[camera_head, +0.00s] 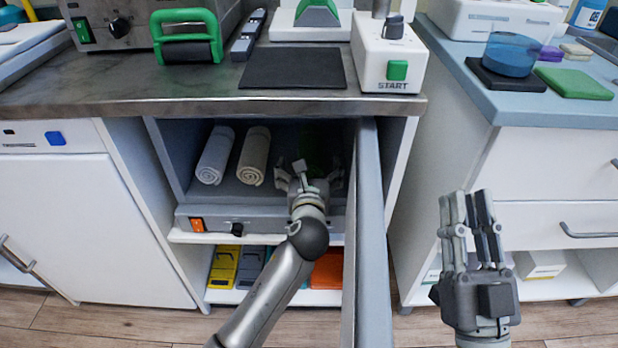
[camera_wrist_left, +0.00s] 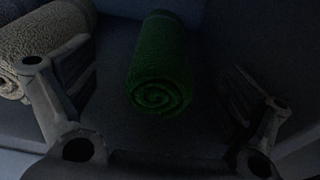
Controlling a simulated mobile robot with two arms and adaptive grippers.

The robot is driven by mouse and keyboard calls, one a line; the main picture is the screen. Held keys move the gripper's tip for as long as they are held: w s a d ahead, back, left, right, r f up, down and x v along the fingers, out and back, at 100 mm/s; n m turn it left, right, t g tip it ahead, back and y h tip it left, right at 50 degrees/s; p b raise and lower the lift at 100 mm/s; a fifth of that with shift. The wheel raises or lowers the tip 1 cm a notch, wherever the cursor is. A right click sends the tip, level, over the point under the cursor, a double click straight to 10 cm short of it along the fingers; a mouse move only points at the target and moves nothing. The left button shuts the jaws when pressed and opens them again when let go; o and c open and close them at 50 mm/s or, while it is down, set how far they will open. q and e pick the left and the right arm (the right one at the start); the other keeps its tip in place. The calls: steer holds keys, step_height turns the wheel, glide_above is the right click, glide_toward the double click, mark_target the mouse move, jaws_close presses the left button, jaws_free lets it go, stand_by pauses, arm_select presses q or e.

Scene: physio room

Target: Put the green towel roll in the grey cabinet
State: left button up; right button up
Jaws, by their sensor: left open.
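The green towel roll (camera_wrist_left: 158,68) lies inside the grey cabinet, its spiral end facing out; in the head view it is a dark green shape (camera_head: 314,142) partly hidden behind my left gripper. The grey cabinet (camera_head: 180,162) is open, its door (camera_head: 370,230) swung out to the right. My left gripper (camera_head: 308,172) reaches into the cabinet. Its fingers are spread open, and in the left wrist view they (camera_wrist_left: 160,120) stand on both sides of the roll, apart from it. My right gripper (camera_head: 468,205) is raised outside, in front of the right drawers, its fingers pointing up and nothing seen in it.
A white towel roll (camera_head: 215,155) and a beige towel roll (camera_head: 254,155) lie to the left in the cabinet. The open door stands close to the right of my left arm. Yellow and grey boxes (camera_head: 224,266) sit on the shelf below.

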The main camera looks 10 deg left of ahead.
arm_select(q)
steer(key=p+v, duration=0.1)
steer(key=v, duration=0.5)
steer(key=shift+p, duration=0.35)
steer(key=shift+s, duration=0.1)
steer(key=shift+s+f+n, duration=0.15)
steer(key=shift+s+n, duration=0.05)
steer(key=shift+n, duration=0.2)
steer(key=shift+s+f+n+h, duration=0.25)
steer(key=shift+n+h, duration=0.15)
steer(key=shift+n, duration=0.2)
steer(key=s+a+r+n+t+h, duration=0.1)
steer(key=s+r+n+h, duration=0.2)
steer(key=n, duration=1.1)
steer(key=s+a+r+n+t+h, duration=0.1)
steer(key=s+r+n+h, duration=0.3)
steer(key=s+n, duration=0.6)
steer(key=r+n, duration=0.1)
steer(key=n, duration=0.3)
steer(key=shift+s+r+n+t, duration=0.2)
steer(key=shift+r+n+t, duration=0.2)
arm_select(e)
step_height(320, 180, down, 8)
steer(key=w+g+h, duration=0.1)
steer(key=w+g, duration=0.1)
steer(key=g, duration=0.3)
steer(key=shift+w+d+h, duration=0.25)
steer(key=shift+w+h, duration=0.1)
steer(key=shift+h, duration=0.05)
